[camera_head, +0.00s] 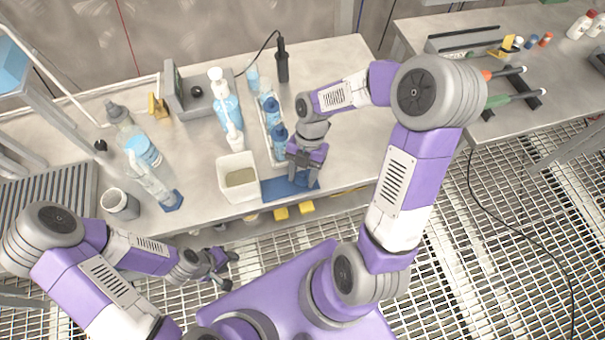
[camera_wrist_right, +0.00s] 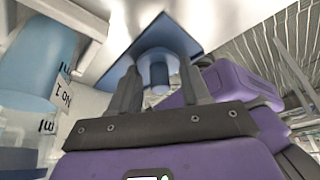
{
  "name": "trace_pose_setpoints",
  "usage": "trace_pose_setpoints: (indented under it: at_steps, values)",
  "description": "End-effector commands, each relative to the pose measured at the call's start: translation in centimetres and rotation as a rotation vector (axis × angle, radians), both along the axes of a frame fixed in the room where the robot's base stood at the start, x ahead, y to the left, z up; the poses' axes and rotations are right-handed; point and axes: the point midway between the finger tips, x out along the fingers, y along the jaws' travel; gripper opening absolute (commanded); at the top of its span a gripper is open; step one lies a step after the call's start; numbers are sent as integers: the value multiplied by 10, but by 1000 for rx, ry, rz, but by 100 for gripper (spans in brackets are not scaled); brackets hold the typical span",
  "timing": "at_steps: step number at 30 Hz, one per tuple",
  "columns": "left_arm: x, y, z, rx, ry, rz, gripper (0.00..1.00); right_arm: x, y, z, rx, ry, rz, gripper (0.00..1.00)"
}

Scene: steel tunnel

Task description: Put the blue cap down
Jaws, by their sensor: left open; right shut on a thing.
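My right gripper (camera_head: 304,172) is over the front edge of the bench, above a flat blue mat (camera_head: 283,189). In the right wrist view its fingers (camera_wrist_right: 160,90) are shut on a small blue cap (camera_wrist_right: 158,72). The mat (camera_wrist_right: 172,34) shows just beyond the cap there; whether the cap touches it I cannot tell. In the head view the gripper hides the cap. My left gripper (camera_head: 220,265) is open and empty, low in front of the bench.
A rack (camera_head: 266,128) of blue bottles stands just behind the right gripper. A white tub (camera_head: 238,178) is left of the mat. Pump bottles (camera_head: 228,105), a clear bottle (camera_head: 150,182) and a grey cup (camera_head: 120,204) stand further left. The bench right of the gripper is clear.

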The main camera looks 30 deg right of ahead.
Motion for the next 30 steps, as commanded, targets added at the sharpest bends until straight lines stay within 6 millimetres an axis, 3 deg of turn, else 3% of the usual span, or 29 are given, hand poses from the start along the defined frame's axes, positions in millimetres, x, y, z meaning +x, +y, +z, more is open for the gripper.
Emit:
trace_pose_setpoints:
  at_steps: [7, 8, 13, 23, 30]
  values:
    - [0, 0, -1, 0, 0, 0, 43, 0, 0, -2, 0, 0, 0, 19]
    - [0, 0, -2, 0, 0, 0, 43, 0, 0, -3, 0, 0, 0, 48]
    - [0, 0, -1, 0, 0, 0, 43, 0, 0, -2, 0, 0, 0, 72]
    - [0, 0, 2, 0, 0, 0, 43, -1, 0, 3, 0, 2, -1, 72]
    - [0, 0, 17, 0, 0, 0, 43, 11, -13, 43, -1, -3, -3, 72]
